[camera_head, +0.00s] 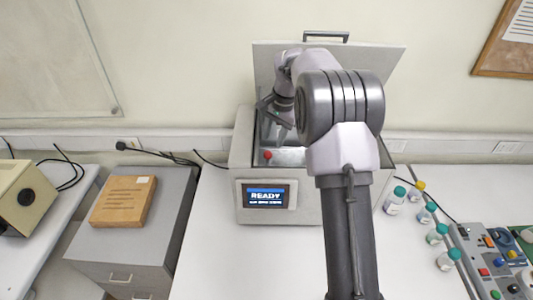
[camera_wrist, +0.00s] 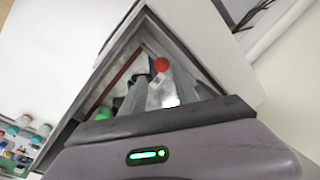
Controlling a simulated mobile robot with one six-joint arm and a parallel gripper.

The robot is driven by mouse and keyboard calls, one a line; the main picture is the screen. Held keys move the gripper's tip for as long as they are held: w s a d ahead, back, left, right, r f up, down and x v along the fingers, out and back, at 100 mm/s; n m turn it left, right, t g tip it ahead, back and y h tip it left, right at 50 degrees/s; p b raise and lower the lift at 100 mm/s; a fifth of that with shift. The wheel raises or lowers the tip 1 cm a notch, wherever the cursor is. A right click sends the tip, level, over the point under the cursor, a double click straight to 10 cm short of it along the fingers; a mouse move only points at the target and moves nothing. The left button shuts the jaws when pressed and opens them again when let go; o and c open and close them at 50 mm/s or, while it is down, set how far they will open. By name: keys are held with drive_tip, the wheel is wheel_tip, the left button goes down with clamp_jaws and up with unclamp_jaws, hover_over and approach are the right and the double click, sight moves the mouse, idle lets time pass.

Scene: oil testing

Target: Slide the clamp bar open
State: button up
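The testing machine (camera_head: 244,170) stands on the white bench with its lid (camera_head: 375,58) raised. A red round knob (camera_head: 267,155) shows at the front left inside its open top, and also in the wrist view (camera_wrist: 161,64). It seems to belong to the clamp bar, whose length I cannot make out clearly. My gripper (camera_head: 273,113) is over the machine's opening, above and behind the knob, apart from it. In the wrist view two grey fingers (camera_wrist: 158,80) look spread with nothing held between them. My arm hides the right part of the opening.
The machine's screen (camera_head: 265,195) reads READY. Several capped bottles (camera_head: 394,200) stand to the right, beside a control box (camera_head: 490,262) with buttons. A brown box (camera_head: 124,201) lies on a grey cabinet at left. The bench in front of the machine is clear.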

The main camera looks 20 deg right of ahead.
sight(268, 152)
drive_tip(key=f, duration=0.3)
drive_tip(key=w+a+f, duration=0.1)
drive_tip(key=f, duration=0.5)
drive_tip(key=shift+w+a+f, duration=0.2)
drive_tip(key=shift+w+a, duration=0.05)
drive_tip(key=shift+w, duration=0.15)
drive_tip(key=shift+c, duration=0.3)
clamp_jaws()
idle(0.5)
